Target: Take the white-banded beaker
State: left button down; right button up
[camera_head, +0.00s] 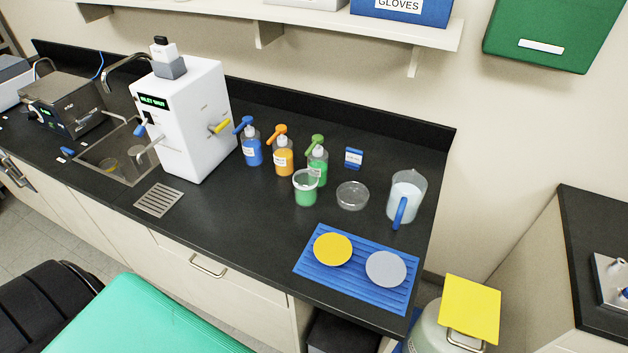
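A small clear beaker (306,188) with a pale band around its upper part and green lower down stands upright on the black counter. It is in front of the green pump bottle (317,166), and I cannot tell whether they touch. It is the only vessel here that looks like a white-banded beaker. A clear pitcher (408,188) with a blue handle and pale contents stands to its right. Neither of my grippers is in view, and nothing is holding the beaker.
A glass dish (352,195) is right of the beaker. Blue (251,151) and orange (283,158) pump bottles stand to its left, beside a white machine (188,120). A blue mat (322,282) with yellow and grey discs lies in front. Counter left-front of the beaker is clear.

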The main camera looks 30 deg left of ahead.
aim_at(305, 182)
jog(key=l+u, duration=0.35)
jog(key=l, duration=0.35)
jog(key=k+l+u, duration=0.15)
jog(key=l+u, duration=0.25)
jog(key=l, duration=0.25)
